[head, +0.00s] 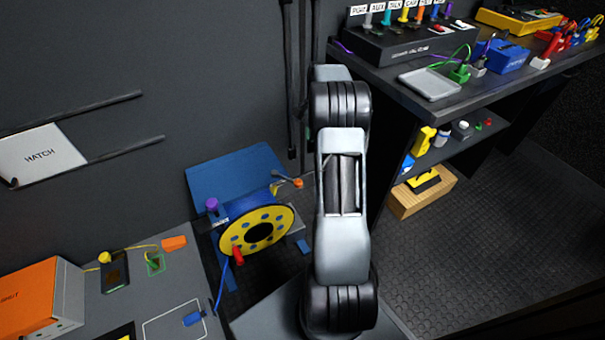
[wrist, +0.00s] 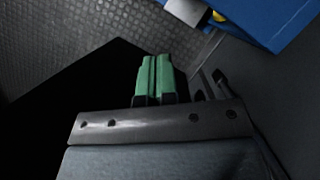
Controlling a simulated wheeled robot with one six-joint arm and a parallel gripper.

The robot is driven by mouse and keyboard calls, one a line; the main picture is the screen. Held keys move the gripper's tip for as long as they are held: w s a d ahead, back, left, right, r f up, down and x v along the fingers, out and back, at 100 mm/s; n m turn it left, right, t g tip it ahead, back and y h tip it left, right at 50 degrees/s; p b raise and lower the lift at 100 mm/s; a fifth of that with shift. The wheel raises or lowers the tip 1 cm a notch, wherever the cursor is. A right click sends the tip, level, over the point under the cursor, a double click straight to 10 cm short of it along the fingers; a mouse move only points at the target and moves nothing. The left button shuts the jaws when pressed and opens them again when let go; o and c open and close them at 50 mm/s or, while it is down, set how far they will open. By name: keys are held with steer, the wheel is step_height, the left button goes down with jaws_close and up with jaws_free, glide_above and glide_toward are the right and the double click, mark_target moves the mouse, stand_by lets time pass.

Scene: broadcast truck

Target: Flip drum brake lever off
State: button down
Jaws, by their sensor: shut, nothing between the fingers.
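The cable drum (head: 284,232) stands on a blue stand (head: 230,172) in the middle of the head view, its yellow face with a dark hub turned toward me. A red handle (head: 238,257) sticks out from its lower left rim. A purple knob (head: 212,205) stands at its left beside a small white label, and an orange knob (head: 298,183) is at its upper right. I cannot tell which one is the brake lever. My gripper (wrist: 157,66) shows green fingers pressed together, empty, in the wrist view. My arm hides it in the head view.
A grey bench (head: 180,275) with an orange case (head: 38,298) is at the left. A dark shelf unit (head: 425,105) with connectors stands at the right. In the wrist view, a blue surface (wrist: 268,18) is at the upper right, apart from the fingers. The ribbed floor (head: 440,255) is open at right.

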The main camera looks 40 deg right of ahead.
mark_target(287, 178)
steer(key=s+a+f+b, duration=0.4)
steer(key=a+f+b, duration=0.2)
steer(key=f, duration=0.3)
steer(key=shift+a+f, duration=0.25)
steer(key=shift+r, duration=0.1)
stand_by(0.6)
